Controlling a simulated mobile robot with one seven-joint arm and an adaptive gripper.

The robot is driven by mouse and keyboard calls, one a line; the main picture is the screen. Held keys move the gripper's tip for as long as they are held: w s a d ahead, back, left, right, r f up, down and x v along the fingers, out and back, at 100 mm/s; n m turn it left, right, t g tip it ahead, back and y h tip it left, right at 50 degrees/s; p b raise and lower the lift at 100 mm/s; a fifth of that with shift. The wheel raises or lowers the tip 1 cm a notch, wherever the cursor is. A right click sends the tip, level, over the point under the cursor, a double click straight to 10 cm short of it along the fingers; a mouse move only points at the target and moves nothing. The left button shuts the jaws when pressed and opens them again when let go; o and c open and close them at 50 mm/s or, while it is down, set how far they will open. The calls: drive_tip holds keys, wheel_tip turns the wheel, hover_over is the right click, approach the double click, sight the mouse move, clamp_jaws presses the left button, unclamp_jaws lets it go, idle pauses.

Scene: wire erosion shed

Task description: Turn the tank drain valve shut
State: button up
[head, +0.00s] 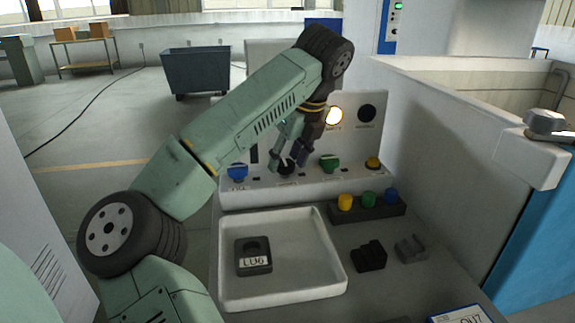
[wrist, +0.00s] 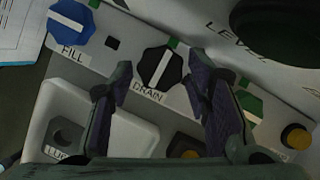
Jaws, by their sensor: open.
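The drain valve is a black knob (wrist: 160,66) with a white pointer line, above a DRAIN label (wrist: 149,93) in the wrist view. Its pointer runs nearly up and down the picture, leaning slightly. In the head view the knob (head: 287,166) sits on the panel's sloped front, partly hidden by my fingers. My gripper (head: 290,153) is open over it. In the wrist view my gripper's fingertips (wrist: 160,82) stand on either side of the knob, with a gap on both sides. I cannot tell how far they reach down beside it.
A blue FILL knob (head: 237,171) is left of the drain knob; a green knob (head: 329,163) and yellow button (head: 373,163) are right. A white tray (head: 324,263) and a rack of coloured pieces (head: 369,211) are in front.

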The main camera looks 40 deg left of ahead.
drive_tip(key=shift+f, duration=0.15)
drive_tip(key=c, duration=0.9)
